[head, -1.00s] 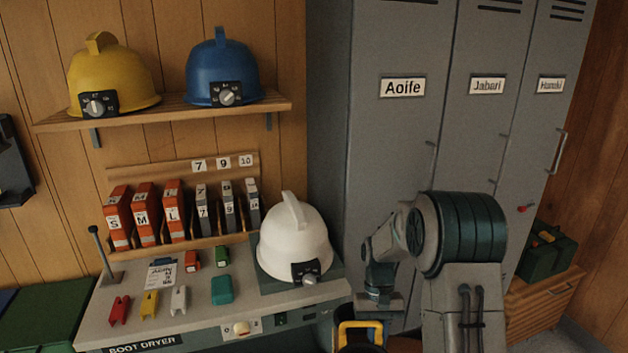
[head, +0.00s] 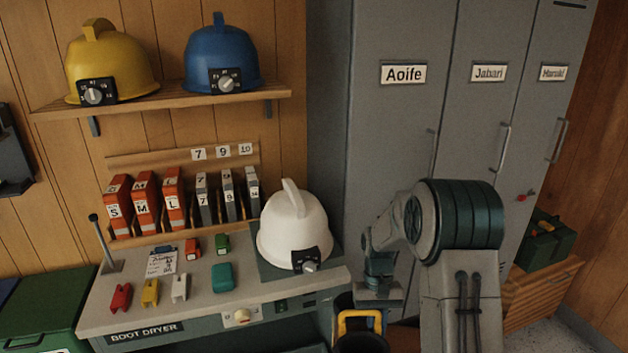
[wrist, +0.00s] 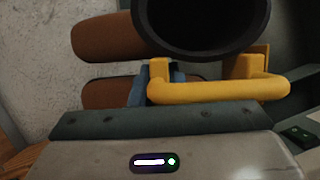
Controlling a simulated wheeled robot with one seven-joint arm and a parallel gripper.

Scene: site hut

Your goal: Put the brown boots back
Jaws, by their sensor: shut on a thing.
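The brown boots show in the wrist view as two brown toe ends (wrist: 108,38) at the upper left, with a dark round shaft opening (wrist: 205,20) beside them. A yellow handle (wrist: 220,90) stands at them. My gripper (wrist: 160,78) is shut at the handle's left end, with a blue-grey finger against it. In the head view, the yellow handle (head: 360,318) and a dark boot opening (head: 362,344) are at the bottom edge, beneath my wrist. The rest of the boots is cut off there.
The boot dryer bench (head: 130,300) is left of my arm, with a white helmet (head: 293,230) and several small coloured items on it. Grey lockers (head: 400,130) stand behind my arm. A green case (head: 543,240) sits on a wooden bench (head: 545,290) at the right.

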